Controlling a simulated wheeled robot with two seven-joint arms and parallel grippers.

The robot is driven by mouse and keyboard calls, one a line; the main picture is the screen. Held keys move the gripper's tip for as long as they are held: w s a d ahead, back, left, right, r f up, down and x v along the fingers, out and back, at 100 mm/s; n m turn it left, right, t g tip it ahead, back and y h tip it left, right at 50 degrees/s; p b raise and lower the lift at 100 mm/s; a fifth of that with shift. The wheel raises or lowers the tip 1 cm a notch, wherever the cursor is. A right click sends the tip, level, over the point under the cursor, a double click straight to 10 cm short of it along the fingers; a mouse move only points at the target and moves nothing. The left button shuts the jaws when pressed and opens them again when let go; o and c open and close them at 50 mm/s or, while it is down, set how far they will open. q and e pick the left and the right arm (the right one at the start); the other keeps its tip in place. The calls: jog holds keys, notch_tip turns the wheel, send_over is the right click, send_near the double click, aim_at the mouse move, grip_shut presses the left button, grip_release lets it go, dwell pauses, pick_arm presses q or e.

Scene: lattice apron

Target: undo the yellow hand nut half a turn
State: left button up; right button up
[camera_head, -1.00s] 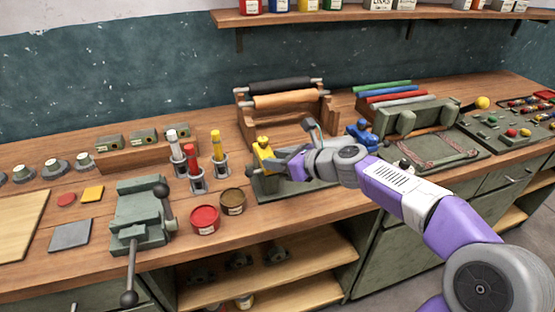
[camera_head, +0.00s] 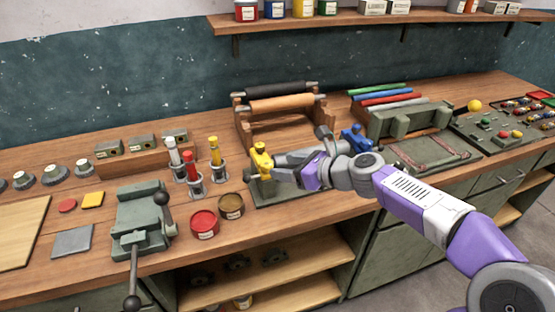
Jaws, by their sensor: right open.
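The yellow hand nut (camera_head: 261,158) stands upright on a green-grey fixture plate (camera_head: 268,198) in the middle of the bench. My right gripper (camera_head: 278,166) reaches in from the right, level with the nut. Its open fingers point left at the nut, with the tips close to its right side. I cannot tell whether they touch it or reach around it. The palm and wrist hide much of the plate. My left gripper is not in view.
A blue hand nut (camera_head: 357,138) stands behind my right wrist. A red tin (camera_head: 204,224) and a brown tin (camera_head: 231,206) stand left of the plate. A green vise (camera_head: 140,220) is further left. A roller rack (camera_head: 285,110) stands behind.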

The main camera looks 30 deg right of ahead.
jog(key=p+v, duration=0.1)
jog(key=v, duration=0.1)
jog(key=shift+s+d+r, duration=0.1)
jog(key=shift+s, duration=0.3)
jog(key=m+g+h+p, duration=0.1)
jog(key=m+h+p, duration=0.4)
jog(key=m+h, duration=0.6)
send_near(267, 165)
jog(key=shift+n+h, duration=0.3)
jog(key=shift+h, duration=0.1)
jog(key=x, duration=0.2)
jog(key=b+x, duration=0.1)
jog(key=x, duration=0.5)
jog(key=shift+w+a+f+b, duration=0.2)
jog(key=shift+f+b, duration=0.05)
jog(key=shift+b, duration=0.15)
jog(key=shift+c, duration=0.4)
